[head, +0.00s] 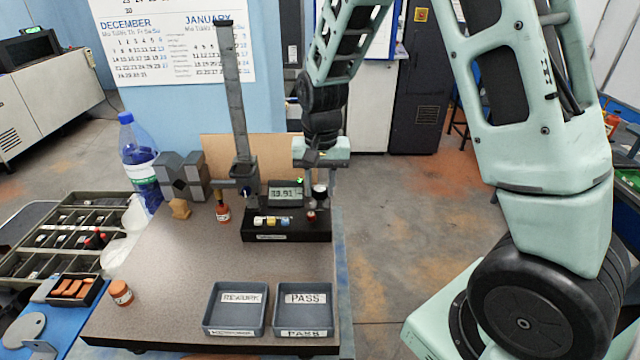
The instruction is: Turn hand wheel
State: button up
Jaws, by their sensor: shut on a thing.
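A measuring stand with a tall grey column (236,100) and a black base (285,228) stands at the back of the granite table. A digital display (285,194) beside it reads about 33.91. My gripper (320,178) points down just right of the display, at the right end of the stand. It is shut on a small part there, seemingly the hand wheel (320,191), a small dark and pale round shape. The fingers and my wrist hide most of this part, so its angle cannot be told.
Small coloured pieces (272,221) lie on the stand's base. REWORK (235,323) and PASS (305,322) trays stand in front. Grey V-blocks (182,177), a red-capped bottle (222,212) and a water bottle (140,160) stand left. The granite table's (170,280) middle is clear.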

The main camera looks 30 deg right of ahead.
jog(key=o, duration=1)
jog(key=shift+c, duration=0.2)
